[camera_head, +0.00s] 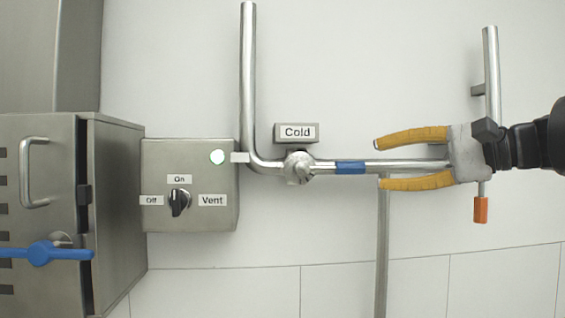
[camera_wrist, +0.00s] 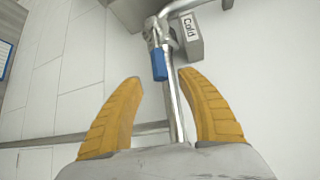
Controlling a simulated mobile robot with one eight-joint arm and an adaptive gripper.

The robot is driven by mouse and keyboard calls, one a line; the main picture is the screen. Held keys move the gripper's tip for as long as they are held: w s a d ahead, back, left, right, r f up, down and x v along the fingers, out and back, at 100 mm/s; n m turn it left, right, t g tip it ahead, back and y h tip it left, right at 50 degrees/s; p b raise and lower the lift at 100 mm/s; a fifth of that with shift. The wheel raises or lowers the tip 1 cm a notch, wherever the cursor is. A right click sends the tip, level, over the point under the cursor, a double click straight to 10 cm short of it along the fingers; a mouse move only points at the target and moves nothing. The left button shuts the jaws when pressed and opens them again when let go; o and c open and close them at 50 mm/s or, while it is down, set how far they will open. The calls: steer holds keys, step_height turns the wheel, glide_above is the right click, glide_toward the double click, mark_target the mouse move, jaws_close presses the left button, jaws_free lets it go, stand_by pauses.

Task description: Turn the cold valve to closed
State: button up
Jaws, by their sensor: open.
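The cold valve (camera_head: 299,168) sits on the wall pipe under the "Cold" label. Its lever with a blue sleeve (camera_head: 350,168) points right, in line with the pipe. In the wrist view the valve (camera_wrist: 155,33) is at the top, and the blue sleeve (camera_wrist: 159,66) ends just ahead of my fingertips. My gripper (camera_head: 380,164) is open and empty, right of the sleeve, pointing left at the valve. Its yellow fingers appear above and below the pipe line; I cannot tell how far they stand off the wall. In the wrist view the fingertips (camera_wrist: 161,80) flank the pipe.
A control box (camera_head: 190,215) with a knob and lit green lamp stands left of the valve. A steel cabinet (camera_head: 115,200) and a blue lever (camera_head: 45,253) are at far left. An orange-sleeved handle (camera_head: 481,210) hangs below my gripper. A vertical pipe (camera_head: 382,250) runs down the wall.

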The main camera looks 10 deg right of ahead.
mark_target(361, 165)
steer(key=p+x, duration=0.1)
steer(key=x, duration=0.4)
steer(key=shift+s+a+r, duration=0.1)
steer(key=shift+a+r, duration=0.05)
steer(key=shift+w+a+f, duration=0.25)
steer(key=shift+w+a, duration=0.2)
steer(key=shift+w, duration=0.1)
steer(key=shift+s, duration=0.1)
jaws_close()
